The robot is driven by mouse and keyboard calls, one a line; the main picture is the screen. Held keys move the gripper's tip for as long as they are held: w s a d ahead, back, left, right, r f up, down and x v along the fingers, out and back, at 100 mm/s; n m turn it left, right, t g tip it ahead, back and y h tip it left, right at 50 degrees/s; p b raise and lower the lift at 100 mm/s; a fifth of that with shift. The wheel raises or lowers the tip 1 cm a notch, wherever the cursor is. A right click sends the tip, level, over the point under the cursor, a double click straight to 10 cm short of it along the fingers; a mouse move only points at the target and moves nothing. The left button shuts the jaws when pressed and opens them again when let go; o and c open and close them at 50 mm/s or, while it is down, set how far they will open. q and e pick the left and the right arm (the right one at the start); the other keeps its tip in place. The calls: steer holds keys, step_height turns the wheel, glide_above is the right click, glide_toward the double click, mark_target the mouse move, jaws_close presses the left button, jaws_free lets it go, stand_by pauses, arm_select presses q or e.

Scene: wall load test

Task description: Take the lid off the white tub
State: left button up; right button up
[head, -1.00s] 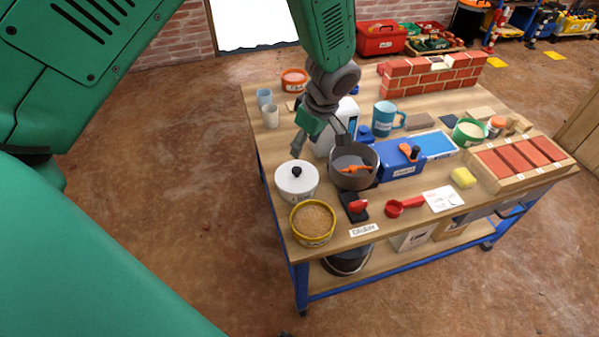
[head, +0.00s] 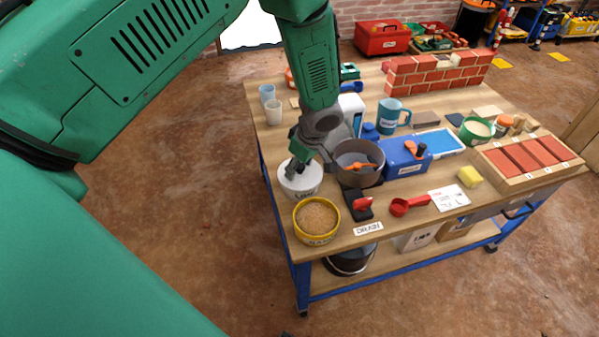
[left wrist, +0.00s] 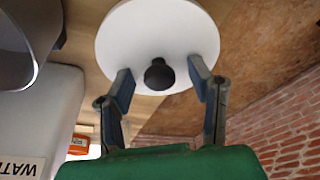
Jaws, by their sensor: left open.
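The white tub (head: 301,183) stands near the left front of the workbench. Its white lid (left wrist: 135,35) with a black knob (left wrist: 158,75) shows in the left wrist view. In the head view my gripper hides much of the lid. My left gripper (head: 296,165) is over the tub. In the left wrist view its two fingers (left wrist: 160,82) are open, one on each side of the knob, with gaps between them and it. The lid appears to sit on the tub. My right gripper is not in view.
A yellow bowl of grain-like stuff (head: 317,217) stands in front of the tub. A grey pot (head: 359,172) with an orange item is close on the right. Two cups (head: 273,112) stand behind. The bench's left edge is near the tub.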

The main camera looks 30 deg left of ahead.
arm_select(q)
steer(key=shift+d, duration=0.25)
jaws_close()
steer(key=shift+r, duration=0.1)
